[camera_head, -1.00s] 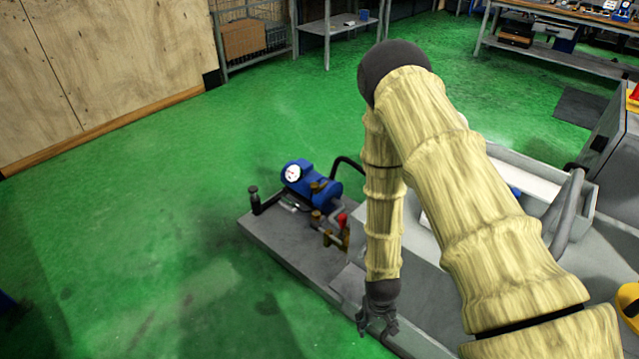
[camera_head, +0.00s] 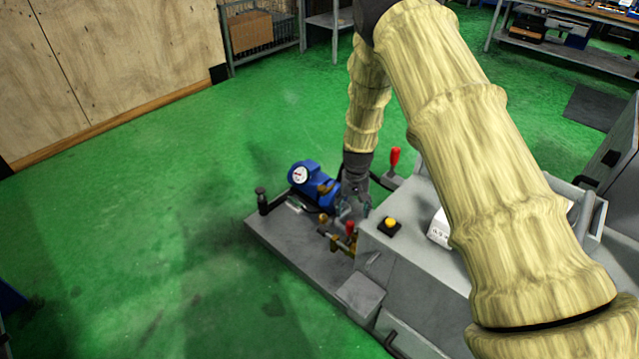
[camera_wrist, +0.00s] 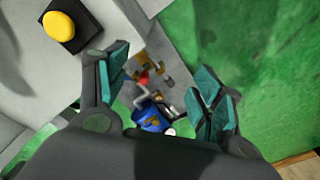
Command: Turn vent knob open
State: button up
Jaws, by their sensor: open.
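My gripper (camera_head: 355,205) is open and empty, pointing down above the pump end of the grey machine. The wrist view also shows it (camera_wrist: 162,78), with its teal-padded fingers spread apart. A small red knob (camera_head: 350,227) sits on brass fittings (camera_head: 340,243) close below the gripper. In the wrist view the red knob (camera_wrist: 143,78) lies between the fingers, further down and apart from them. The blue pump body (camera_head: 322,190) with a white round gauge (camera_head: 300,175) stands just left of the gripper. I cannot tell for certain which part is the vent knob.
A yellow button (camera_head: 390,224) sits on the grey machine housing right of the gripper. A red-topped lever (camera_head: 395,160) stands behind it. A dark upright post (camera_head: 262,198) stands at the left corner of the grey base plate (camera_head: 290,243). Green floor (camera_head: 150,240) is clear to the left.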

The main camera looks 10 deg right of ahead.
aim_at(321, 189)
jog(key=i, duration=1.8)
